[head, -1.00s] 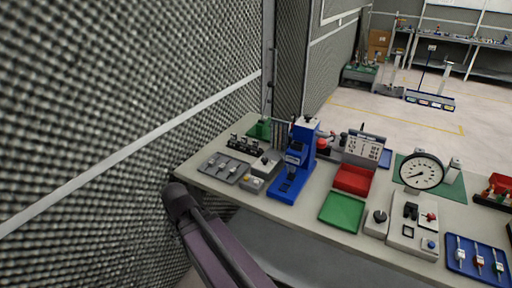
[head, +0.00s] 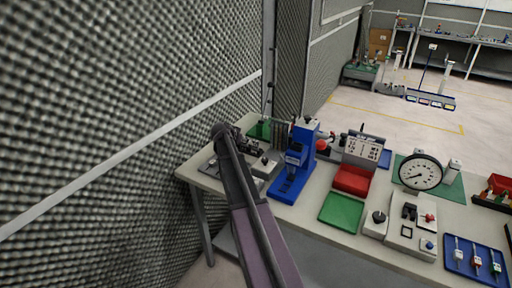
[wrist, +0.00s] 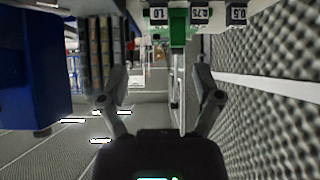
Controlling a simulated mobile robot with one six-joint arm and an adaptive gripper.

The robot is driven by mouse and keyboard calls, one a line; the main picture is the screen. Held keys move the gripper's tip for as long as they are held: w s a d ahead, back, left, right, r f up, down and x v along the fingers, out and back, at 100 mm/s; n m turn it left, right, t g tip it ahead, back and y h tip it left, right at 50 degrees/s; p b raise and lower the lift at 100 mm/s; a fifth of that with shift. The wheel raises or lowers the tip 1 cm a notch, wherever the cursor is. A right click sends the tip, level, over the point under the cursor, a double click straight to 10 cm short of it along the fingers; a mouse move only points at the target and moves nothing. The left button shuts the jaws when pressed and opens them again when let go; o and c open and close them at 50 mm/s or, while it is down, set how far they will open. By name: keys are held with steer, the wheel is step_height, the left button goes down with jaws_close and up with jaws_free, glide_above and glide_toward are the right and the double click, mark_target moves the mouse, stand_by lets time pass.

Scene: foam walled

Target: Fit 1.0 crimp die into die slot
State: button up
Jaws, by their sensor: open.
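The wrist view shows labels reading 1.0 (wrist: 158,13), 0.75 (wrist: 200,13) and 0.5 (wrist: 237,13) in a row along the top edge. The dies they mark cannot be made out clearly. My gripper (wrist: 160,88) is open and empty, its fingers spread apart below the labels. A green piece (wrist: 178,30) shows between the 1.0 and 0.75 labels. The blue press (head: 292,165) stands on the bench in the head view; its die slot is too small to make out.
The foam wall (wrist: 275,110) is close on the right. On the bench stand a green tray (head: 342,211), a red bin (head: 351,181) and a dial gauge (head: 420,172).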

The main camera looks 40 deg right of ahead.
mark_target(255, 141)
steer(key=shift+w+d+r, duration=0.2)
steer(key=shift+d+r, duration=0.05)
steer(key=shift+d, duration=0.45)
steer(key=shift+b+x, duration=2.6)
steer(key=shift+x, duration=1.7)
steer(key=shift+f, duration=0.1)
